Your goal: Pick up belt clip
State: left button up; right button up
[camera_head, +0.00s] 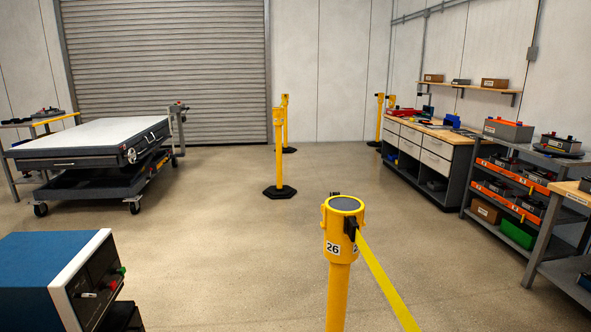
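A yellow stanchion post (343,240) marked 26 stands upright close in front of me, right of the picture's middle. A black belt clip (351,229) sits at the right side of its head. A yellow belt (387,287) runs from the clip down to the lower right and leaves the picture. The clip is small, and I cannot tell exactly how it is fastened to the post. Neither of my grippers shows in the head view.
A blue cabinet (40,270) stands at the near left. A wheeled lift table (90,150) is behind it. Another yellow stanchion (279,150) stands further back. A workbench (440,150) and loaded shelves (510,190) line the right. The floor between is clear.

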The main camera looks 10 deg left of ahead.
aim_at(339, 249)
jog(key=i+j+z, duration=0.1)
jog(key=z, duration=0.3)
jog(key=j+z, duration=0.1)
jog(key=z, duration=0.3)
jog(key=i+j+z, duration=0.1)
jog(key=z, duration=0.25)
jog(key=j+z, duration=0.2)
jog(key=z, duration=0.2)
jog(key=j+z, duration=0.25)
jog(key=j, duration=0.3)
jog(key=j+z, duration=0.25)
jog(key=j, duration=0.35)
jog(key=j+z, duration=0.25)
jog(key=j, duration=0.3)
jog(key=k+j+z, duration=0.25)
jog(key=j, duration=0.25)
jog(key=k+j, duration=0.1)
jog(key=j, duration=0.3)
jog(key=k+j, duration=0.1)
jog(key=j, duration=0.3)
jog(key=k+j, duration=0.1)
jog(key=j, duration=0.3)
jog(key=k+j, duration=0.1)
jog(key=j, duration=0.3)
jog(key=j+z, duration=0.1)
jog(key=j, duration=0.3)
jog(key=k+j, duration=0.2)
jog(key=j, duration=0.2)
